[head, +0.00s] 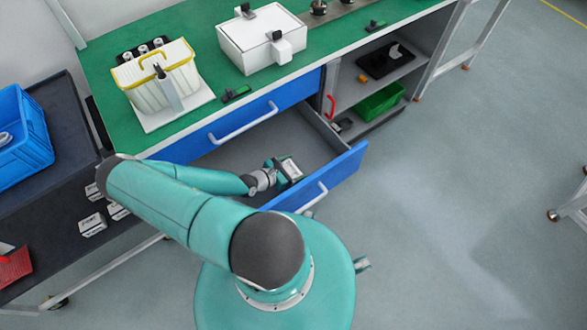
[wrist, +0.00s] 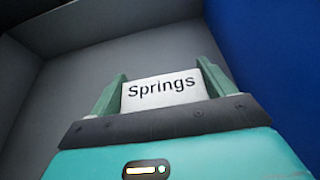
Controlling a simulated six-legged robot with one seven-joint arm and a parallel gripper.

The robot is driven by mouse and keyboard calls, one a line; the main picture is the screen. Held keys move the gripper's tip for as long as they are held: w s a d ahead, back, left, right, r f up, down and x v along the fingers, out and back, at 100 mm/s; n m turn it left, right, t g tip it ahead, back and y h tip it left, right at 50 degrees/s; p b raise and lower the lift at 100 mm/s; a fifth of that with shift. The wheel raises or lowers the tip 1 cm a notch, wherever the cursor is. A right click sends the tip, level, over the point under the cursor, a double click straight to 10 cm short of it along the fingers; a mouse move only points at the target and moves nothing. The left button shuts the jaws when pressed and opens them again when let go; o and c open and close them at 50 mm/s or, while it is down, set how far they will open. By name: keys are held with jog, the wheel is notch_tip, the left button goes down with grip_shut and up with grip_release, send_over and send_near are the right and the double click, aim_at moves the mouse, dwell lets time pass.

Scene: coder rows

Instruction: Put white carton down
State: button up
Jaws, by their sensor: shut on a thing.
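The white carton (wrist: 161,90), with the word "Springs" on it, is between the fingers of my gripper (wrist: 160,92) in the wrist view. My gripper is shut on it. In the head view my gripper (head: 285,171) and the small pale carton (head: 291,168) are inside the open drawer (head: 318,195) with the blue front. Grey drawer surfaces (wrist: 60,90) and a blue panel (wrist: 265,60) surround it in the wrist view. I cannot tell whether the carton touches the drawer floor.
The green-topped bench (head: 190,55) carries a white box (head: 262,45) and a white-and-yellow container (head: 155,75). A green bin (head: 380,101) sits on a shelf at right. A dark cart (head: 60,190) with a blue crate (head: 22,140) stands at left.

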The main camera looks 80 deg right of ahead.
jog(key=shift+f, duration=0.5)
jog(key=o, duration=1)
jog(key=v, duration=1.2)
jog(key=shift+w, duration=0.1)
